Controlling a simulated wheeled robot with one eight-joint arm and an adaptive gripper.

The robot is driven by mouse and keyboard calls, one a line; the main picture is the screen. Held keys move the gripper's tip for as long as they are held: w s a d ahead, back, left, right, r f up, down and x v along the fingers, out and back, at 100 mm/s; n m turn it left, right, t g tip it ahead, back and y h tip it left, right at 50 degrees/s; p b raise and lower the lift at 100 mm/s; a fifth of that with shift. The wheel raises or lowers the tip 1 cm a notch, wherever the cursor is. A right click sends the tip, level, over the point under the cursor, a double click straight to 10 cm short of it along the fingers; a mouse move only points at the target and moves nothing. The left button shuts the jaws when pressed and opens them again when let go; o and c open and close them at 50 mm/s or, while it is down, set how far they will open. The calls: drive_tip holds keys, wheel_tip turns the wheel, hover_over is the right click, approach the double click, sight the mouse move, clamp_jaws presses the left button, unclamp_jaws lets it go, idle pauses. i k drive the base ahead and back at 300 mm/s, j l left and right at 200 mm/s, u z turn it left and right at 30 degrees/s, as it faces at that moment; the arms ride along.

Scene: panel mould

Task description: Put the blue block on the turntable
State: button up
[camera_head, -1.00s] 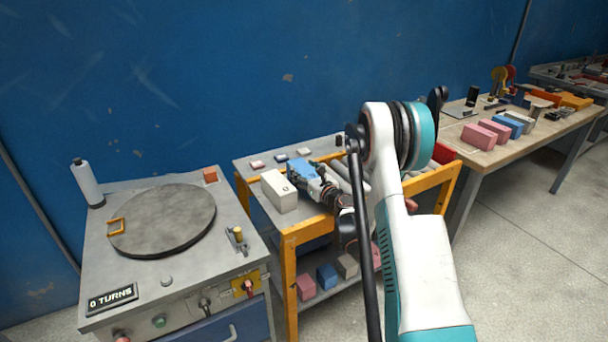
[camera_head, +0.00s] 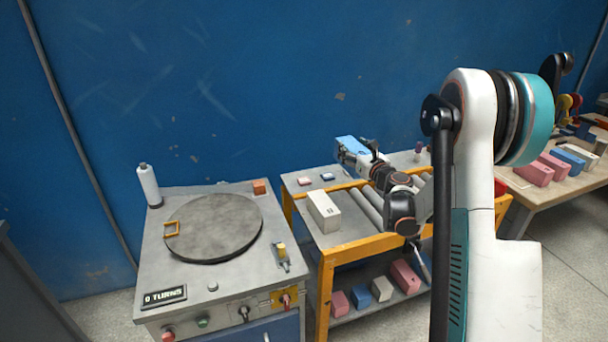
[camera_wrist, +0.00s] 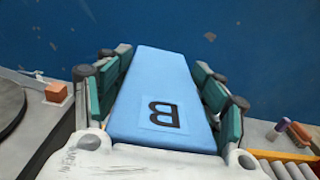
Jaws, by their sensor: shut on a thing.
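The blue block (camera_wrist: 161,95), marked with a letter B, is held between the two fingers of my gripper (camera_wrist: 160,80) in the wrist view. In the head view the blue block (camera_head: 355,147) is at the end of my arm, held above the back of the roller table. My gripper (camera_head: 350,156) is shut on it. Part of the turntable (camera_wrist: 8,105) shows at the left of the wrist view.
A white block (camera_head: 323,212) stands on the orange-framed roller table (camera_head: 362,241). Small pink and blue pieces lie behind it. A bottle (camera_head: 148,185), a small orange block (camera_head: 259,187) and a yellow-tipped latch (camera_head: 282,254) surround the turntable. More blocks sit on the lower shelf.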

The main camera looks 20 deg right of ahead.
sight(219, 220)
drive_tip(key=j, duration=0.75)
drive_tip(key=i+j, duration=0.15)
drive_tip(key=j, duration=1.4)
drive_tip(key=i, duration=0.05)
